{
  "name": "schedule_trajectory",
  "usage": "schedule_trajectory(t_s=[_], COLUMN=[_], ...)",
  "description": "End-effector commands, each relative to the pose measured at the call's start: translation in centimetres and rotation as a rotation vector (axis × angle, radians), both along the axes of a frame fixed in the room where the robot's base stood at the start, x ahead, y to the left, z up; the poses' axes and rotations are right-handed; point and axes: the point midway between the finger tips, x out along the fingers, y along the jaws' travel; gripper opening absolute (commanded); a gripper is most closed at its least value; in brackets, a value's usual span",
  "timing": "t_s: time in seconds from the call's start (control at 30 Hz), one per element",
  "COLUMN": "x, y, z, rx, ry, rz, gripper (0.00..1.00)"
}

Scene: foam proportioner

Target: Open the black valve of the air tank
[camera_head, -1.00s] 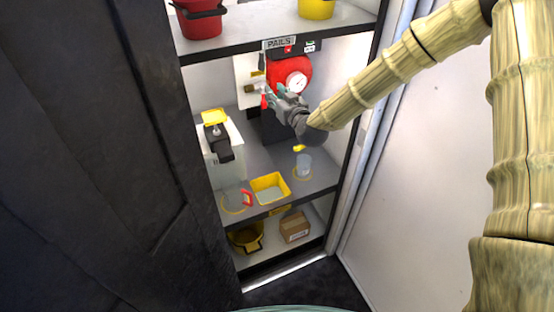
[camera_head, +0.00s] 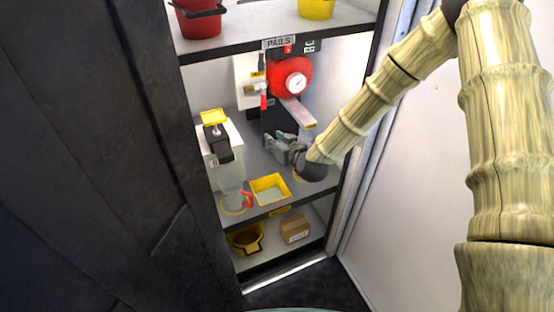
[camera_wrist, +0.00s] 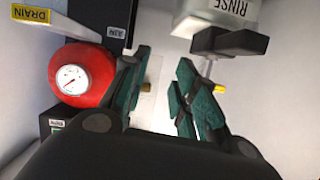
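The red air tank (camera_head: 288,77) with its white round gauge hangs on the back wall of the shelf bay. It also shows at the left in the wrist view (camera_wrist: 84,73). A small upright black handle (camera_head: 262,61) stands at its upper left; I cannot tell for sure that it is the black valve. A brass fitting (camera_head: 250,89) and a hanging red lever (camera_head: 264,101) are below it. My gripper (camera_head: 272,143) is below the tank, apart from it and from these fittings. In the wrist view my gripper (camera_wrist: 160,90) has its fingers spread with nothing held between them.
A pale bar (camera_head: 298,112) juts out below the tank. A white container with a black lever (camera_head: 218,143) stands at the left, with a yellow tray (camera_head: 270,188) in front. The PAILS shelf (camera_head: 235,48) is above. A dark panel (camera_head: 90,150) closes off the left side.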

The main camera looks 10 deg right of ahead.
Motion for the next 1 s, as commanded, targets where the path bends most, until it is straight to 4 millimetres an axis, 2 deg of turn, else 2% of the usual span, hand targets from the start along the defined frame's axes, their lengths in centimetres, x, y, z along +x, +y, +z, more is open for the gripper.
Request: schedule_trajectory(t_s=[0.2,0.4,0.83,0.87,1.0], x=[-1.9,-3.0,-3.5,-3.5,-3.0], y=[0.2,0.1,0.1,0.1,-0.1], z=[-2.6,-4.1,-4.7,-4.7,-4.4], rx=[-0.004,-0.006,-0.006,-0.006,0.02], ry=[0.061,0.097,0.113,0.113,0.109], rz=[0.006,0.006,0.006,0.006,-0.003], gripper=[0.29,0.29,0.29,0.25,0.0])
